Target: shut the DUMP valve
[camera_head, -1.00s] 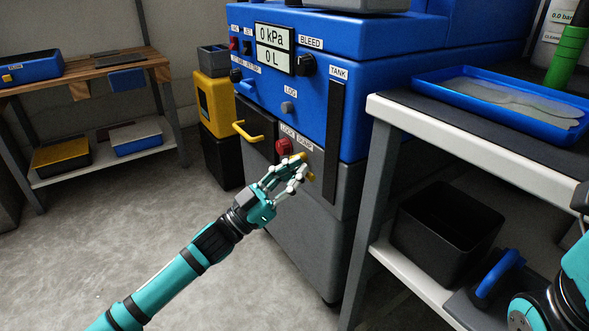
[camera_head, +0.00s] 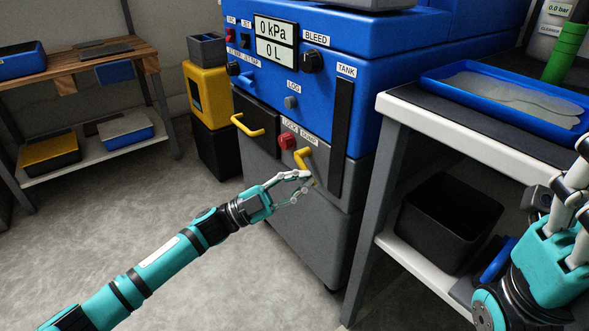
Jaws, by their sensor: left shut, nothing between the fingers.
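The DUMP valve's yellow bent handle (camera_head: 302,158) is on the grey lower front of the blue machine, under the DUMP label (camera_head: 309,139). One part of it runs sideways and one end points down. My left gripper (camera_head: 307,179) is shut and empty just below the handle, in front of the grey panel. Whether a fingertip touches the handle or the small brass part (camera_head: 315,183) beside it I cannot tell. My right gripper (camera_head: 572,190) is at the right edge, partly cut off, far from the valve.
A red LOCK knob (camera_head: 286,141) sits left of the handle, and a yellow drawer pull (camera_head: 247,126) sticks out further left. A dark vertical TANK strip (camera_head: 341,138) is to the right.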

